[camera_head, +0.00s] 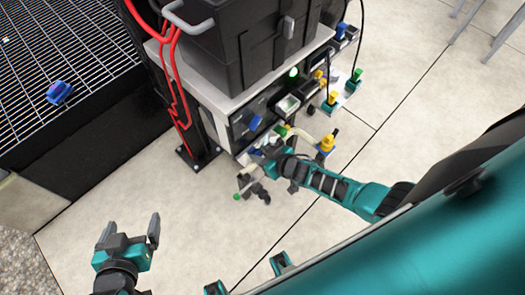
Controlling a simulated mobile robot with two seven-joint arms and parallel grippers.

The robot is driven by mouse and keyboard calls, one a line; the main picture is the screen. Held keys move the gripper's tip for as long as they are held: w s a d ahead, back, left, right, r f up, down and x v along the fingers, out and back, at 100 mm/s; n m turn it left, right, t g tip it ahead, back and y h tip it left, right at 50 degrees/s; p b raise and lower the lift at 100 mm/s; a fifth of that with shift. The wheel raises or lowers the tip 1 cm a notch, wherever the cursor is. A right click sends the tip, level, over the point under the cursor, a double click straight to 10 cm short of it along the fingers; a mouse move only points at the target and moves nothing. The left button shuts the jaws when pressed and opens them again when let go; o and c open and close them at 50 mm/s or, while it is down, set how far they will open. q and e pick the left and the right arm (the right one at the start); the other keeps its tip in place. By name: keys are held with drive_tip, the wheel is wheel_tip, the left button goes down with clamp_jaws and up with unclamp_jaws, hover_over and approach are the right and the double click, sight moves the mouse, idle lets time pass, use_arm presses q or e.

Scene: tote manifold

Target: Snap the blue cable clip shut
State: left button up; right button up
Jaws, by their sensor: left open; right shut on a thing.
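A small blue piece (59,92) lies on the dark grating at the far left. Another blue part (255,122) sits on the front of the manifold under the black tote. I cannot tell for certain which is the cable clip, or whether it is open. My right gripper (268,153) is low at the manifold's front, shut on what looks like a pale hose (247,182); its fingers and the grip are partly hidden. My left gripper (130,224) is open and empty above the floor at the lower left, apart from both blue parts.
A black tote (235,45) stands on the pale-topped manifold stand. Red cables (175,75) run down its left side. Yellow, green and blue fittings (326,144) stick out along the right front. The tiled floor (150,190) between my grippers is clear.

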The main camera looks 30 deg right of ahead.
drive_tip(key=shift+w, duration=0.1)
idle(0.3)
drive_tip(key=o, duration=0.9)
drive_tip(key=p+v, duration=0.4)
drive_tip(key=v, duration=0.9)
drive_tip(key=shift+p, duration=0.3)
drive_tip(key=shift+a, duration=0.1)
